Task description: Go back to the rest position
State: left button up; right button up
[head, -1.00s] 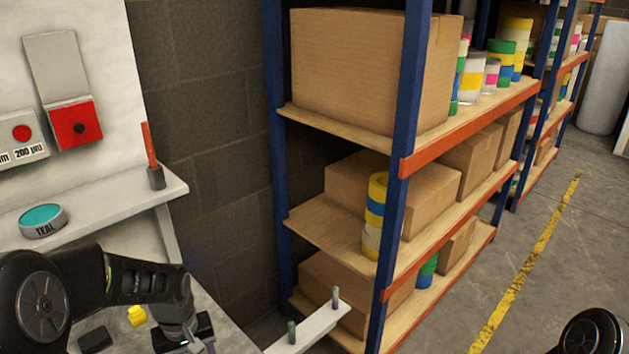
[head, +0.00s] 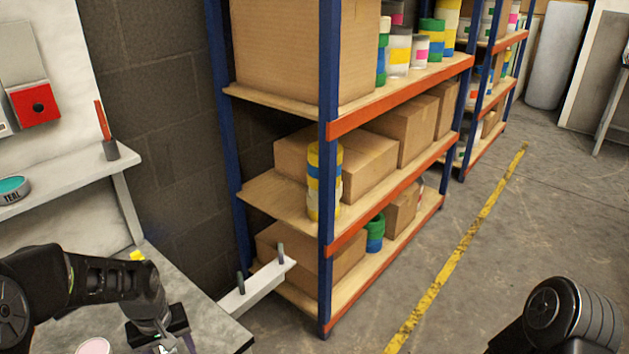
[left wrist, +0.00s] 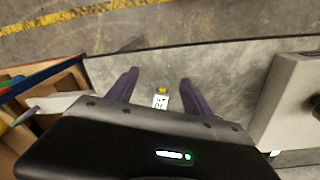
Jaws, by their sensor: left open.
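My left gripper (head: 166,346) is over the grey worktop at the lower left of the head view. In the left wrist view its two dark fingers (left wrist: 158,92) are spread apart. A small white tag with dark marks (left wrist: 160,102) and a small yellow piece (left wrist: 162,89) show between and below the fingers; I cannot tell how far below. No object is clasped between the fingers. Part of my right arm shows at the lower right of the head view, but its gripper is out of frame.
A blue and orange rack (head: 327,200) with boxes and cans stands right of the worktop (head: 215,318). A white bracket with two pegs (head: 257,288) juts from the worktop's edge. A shelf (head: 70,183) holds a teal tin (head: 12,190). Floor right of the rack is clear.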

pick_arm(q)
jog(key=w+d+f+m+t+h+p, duration=0.1)
jog(key=w+d+f+m+t+p, duration=0.3)
jog(key=d, duration=0.8)
jog(key=s+d+f+g+h+p, duration=0.1)
jog(key=s+d+f+g+p, duration=0.1)
jog(key=s+d, duration=0.5)
jog(key=s+d+f+m+g+h+p, duration=0.1)
jog(key=s+d+f+p, duration=0.4)
jog(key=s, duration=0.5)
jog(key=shift+s+d+g+h, duration=0.4)
jog(key=shift+d+g+h, duration=0.15)
jog(key=shift+d, duration=0.6)
